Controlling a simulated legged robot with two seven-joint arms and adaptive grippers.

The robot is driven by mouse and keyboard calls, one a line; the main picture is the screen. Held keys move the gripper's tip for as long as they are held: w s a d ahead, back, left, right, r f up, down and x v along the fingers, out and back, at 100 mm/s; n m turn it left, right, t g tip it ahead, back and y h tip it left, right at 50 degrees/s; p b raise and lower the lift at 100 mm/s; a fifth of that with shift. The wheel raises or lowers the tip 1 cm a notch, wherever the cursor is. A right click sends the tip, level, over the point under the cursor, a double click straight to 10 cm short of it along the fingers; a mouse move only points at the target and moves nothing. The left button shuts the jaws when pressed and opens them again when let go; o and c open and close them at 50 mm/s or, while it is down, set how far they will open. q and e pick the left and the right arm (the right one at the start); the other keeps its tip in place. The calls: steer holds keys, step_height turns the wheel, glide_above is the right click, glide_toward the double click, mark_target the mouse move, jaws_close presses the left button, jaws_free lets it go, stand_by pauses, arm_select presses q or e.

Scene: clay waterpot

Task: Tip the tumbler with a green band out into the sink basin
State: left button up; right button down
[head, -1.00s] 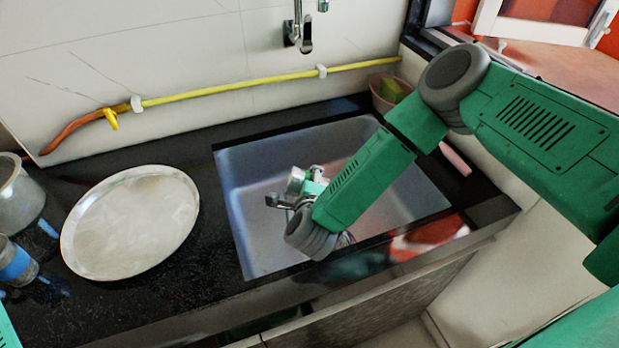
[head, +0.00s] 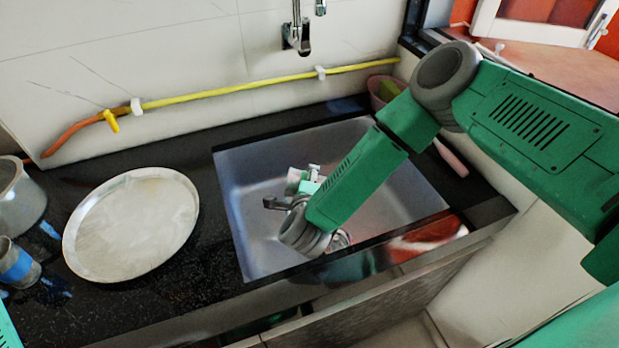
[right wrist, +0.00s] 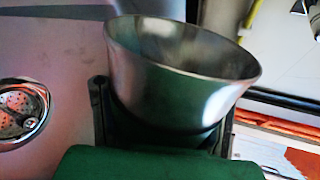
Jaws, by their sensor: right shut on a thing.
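The metal tumbler (right wrist: 175,85) is held in my right gripper (right wrist: 160,115), its two dark fingers on either side. Its flared rim and part of its dark inside show in the right wrist view; the green band is hidden there. In the head view the tumbler (head: 293,179) is small and partly covered by my right gripper (head: 298,196), over the sink basin (head: 258,240). I cannot tell how far it is tipped, and no liquid is seen pouring. The basin's drain (right wrist: 20,112) shows at left in the right wrist view. My left gripper is out of view.
A round metal plate (head: 132,225), a metal pot (head: 18,198) and a blue-banded tumbler (head: 17,265) stand on the black counter left of the basin. A tap (head: 297,35) is on the wall above. A pink bowl (head: 381,88) sits at the back right.

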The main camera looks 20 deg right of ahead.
steer(key=shift+a+r, duration=0.1)
steer(key=shift+r, duration=0.05)
stand_by(0.5)
steer(key=shift+r+n+h+p, duration=0.2)
steer(key=shift+n+h+p, duration=0.15)
steer(key=shift+p, duration=0.2)
